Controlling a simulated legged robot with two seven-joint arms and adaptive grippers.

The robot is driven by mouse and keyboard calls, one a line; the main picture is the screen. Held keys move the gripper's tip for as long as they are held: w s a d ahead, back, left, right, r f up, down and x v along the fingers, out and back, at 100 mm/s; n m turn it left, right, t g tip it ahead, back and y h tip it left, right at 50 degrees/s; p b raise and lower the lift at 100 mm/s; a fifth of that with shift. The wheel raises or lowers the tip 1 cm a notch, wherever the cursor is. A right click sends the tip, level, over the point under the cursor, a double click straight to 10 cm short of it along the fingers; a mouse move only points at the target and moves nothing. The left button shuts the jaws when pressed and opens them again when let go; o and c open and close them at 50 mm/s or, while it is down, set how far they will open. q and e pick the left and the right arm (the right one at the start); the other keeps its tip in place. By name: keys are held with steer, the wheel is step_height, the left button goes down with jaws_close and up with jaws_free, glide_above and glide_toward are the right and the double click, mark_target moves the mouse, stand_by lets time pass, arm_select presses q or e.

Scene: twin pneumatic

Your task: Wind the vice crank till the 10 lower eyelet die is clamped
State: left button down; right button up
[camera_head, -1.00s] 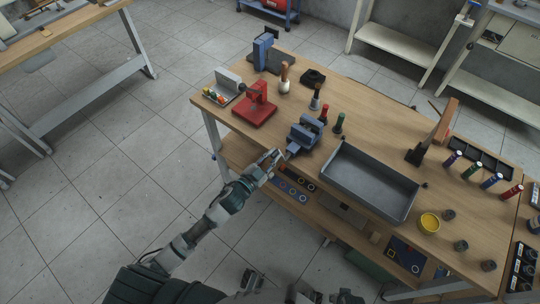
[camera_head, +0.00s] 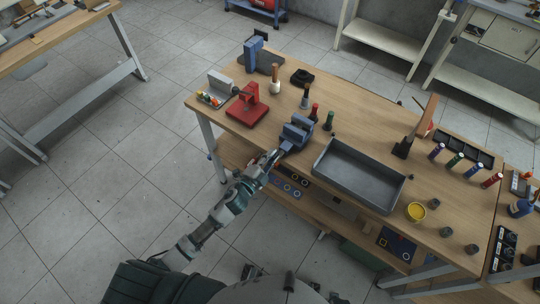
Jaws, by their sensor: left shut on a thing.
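The blue vice (camera_head: 297,131) stands at the near edge of the wooden bench, its crank side facing me. My left arm reaches in from the lower left. My left gripper (camera_head: 273,157) is at the front of the vice, just off the bench edge, shut on the vice crank. The crank is mostly hidden by the fingers. The lower eyelet die cannot be made out between the jaws at this size, so I cannot tell how tightly the jaws sit. My right gripper does not show clearly anywhere.
A grey tray (camera_head: 360,181) stands right of the vice. A red press (camera_head: 247,107) is to its left. A red bottle (camera_head: 314,112) and a green bottle (camera_head: 328,121) stand close behind the vice. A lower shelf with die panels (camera_head: 288,183) lies under the bench edge.

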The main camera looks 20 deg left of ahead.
arm_select(q)
steer(key=shift+d+r, duration=0.1)
stand_by(0.3)
steer(key=c, duration=1.1)
jaws_free()
steer(key=v, duration=1.2)
steer(key=shift+w, duration=0.1)
